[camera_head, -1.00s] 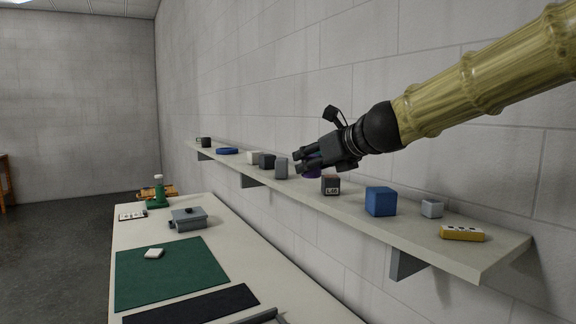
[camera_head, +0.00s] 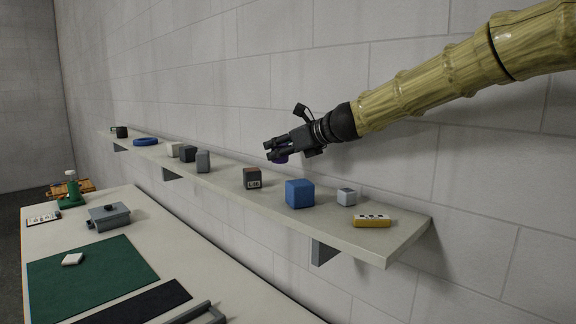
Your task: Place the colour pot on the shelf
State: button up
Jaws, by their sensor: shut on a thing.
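My gripper (camera_head: 274,154) reaches in from the right and is shut on a small purple-blue pot (camera_head: 281,161). Only a sliver of the pot shows beneath the fingers; the rest is hidden. The long pale shelf (camera_head: 345,239) runs along the wall. The pot appears held above the shelf, in the picture above and between a dark block with a lettered label (camera_head: 252,179) and a blue cube (camera_head: 299,194). The exact height over the shelf is hard to tell.
On the shelf are a small grey cube (camera_head: 346,197), a yellow block (camera_head: 371,221), a grey block (camera_head: 203,161) and a blue ring-like dish (camera_head: 146,142). Below stands a workbench (camera_head: 155,227) with a green mat (camera_head: 110,272) and a grey lidded box (camera_head: 108,217).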

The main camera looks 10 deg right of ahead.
aim_at(287, 158)
jog(key=shift+w+d+r, duration=0.15)
jog(key=shift+w+d, duration=0.4)
jog(key=shift+d, duration=0.2)
jog(key=shift+w+d+f+p, duration=0.1)
jog(key=shift+f+p, duration=0.05)
jog(key=shift+f, duration=0.4)
jog(key=shift+w+d+f+p, duration=0.1)
jog(key=shift+f+p, duration=0.05)
jog(key=shift+f, duration=0.4)
jog(key=shift+d+f, duration=0.1)
jog(key=shift+f, duration=0.65)
notch_tip(287, 158, down, 2)
jog(key=shift+s+f, duration=0.1)
jog(key=shift+f, duration=0.1)
jog(key=shift+w+d+f+p, duration=0.2)
jog(key=shift+f+p, duration=0.25)
jog(key=shift+f, duration=0.2)
jog(key=shift+s+a, duration=0.1)
jog(key=shift+a, duration=0.05)
